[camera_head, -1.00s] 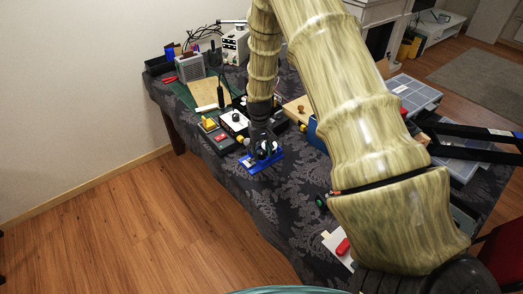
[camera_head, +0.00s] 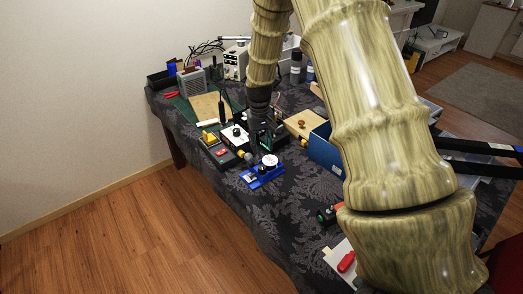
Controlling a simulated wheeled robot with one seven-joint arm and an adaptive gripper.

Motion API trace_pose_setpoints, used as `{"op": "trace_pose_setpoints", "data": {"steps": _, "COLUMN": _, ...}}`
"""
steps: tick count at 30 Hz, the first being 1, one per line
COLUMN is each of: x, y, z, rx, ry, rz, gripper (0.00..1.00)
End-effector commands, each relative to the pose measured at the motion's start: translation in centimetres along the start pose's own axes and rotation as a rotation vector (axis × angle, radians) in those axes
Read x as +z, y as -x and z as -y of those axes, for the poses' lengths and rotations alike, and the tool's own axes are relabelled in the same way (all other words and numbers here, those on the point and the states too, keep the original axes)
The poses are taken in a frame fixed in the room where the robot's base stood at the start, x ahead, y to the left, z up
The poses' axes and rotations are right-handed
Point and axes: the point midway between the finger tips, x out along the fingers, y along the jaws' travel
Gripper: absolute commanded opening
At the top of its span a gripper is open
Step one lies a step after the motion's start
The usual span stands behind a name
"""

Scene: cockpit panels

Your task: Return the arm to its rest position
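My arm, with a pale bamboo-like surface, fills the middle and right of the head view. My dark gripper (camera_head: 263,138) points down over the table, a little behind and above a blue device with a white round top (camera_head: 264,172). A gap shows between the gripper and the blue device, which sits on the table near its front edge. The fingers are small and dark against the dark cloth, so their opening is unclear. I see nothing held in them.
A table with a dark patterned cloth (camera_head: 290,215) carries a black-and-red control box (camera_head: 219,153), a grey speaker-like box (camera_head: 193,82), a blue box (camera_head: 325,150) and a red-handled item (camera_head: 346,261). Open wooden floor (camera_head: 130,230) lies at left.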

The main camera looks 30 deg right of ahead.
Motion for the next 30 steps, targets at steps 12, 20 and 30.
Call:
{"op": "trace_pose_setpoints", "data": {"steps": 12, "x": 0.0, "y": 0.6, "z": 0.0, "rx": 0.0, "ry": 0.0, "rz": 0.0, "gripper": 0.4}}
{"op": "trace_pose_setpoints", "data": {"steps": 20, "x": 0.0, "y": 0.7, "z": 0.0, "rx": 0.0, "ry": 0.0, "rz": 0.0, "gripper": 0.4}}
{"op": "trace_pose_setpoints", "data": {"steps": 30, "x": 0.0, "y": 5.5, "z": -0.2, "rx": 0.0, "ry": 0.0, "rz": -0.001, "gripper": 0.4}}
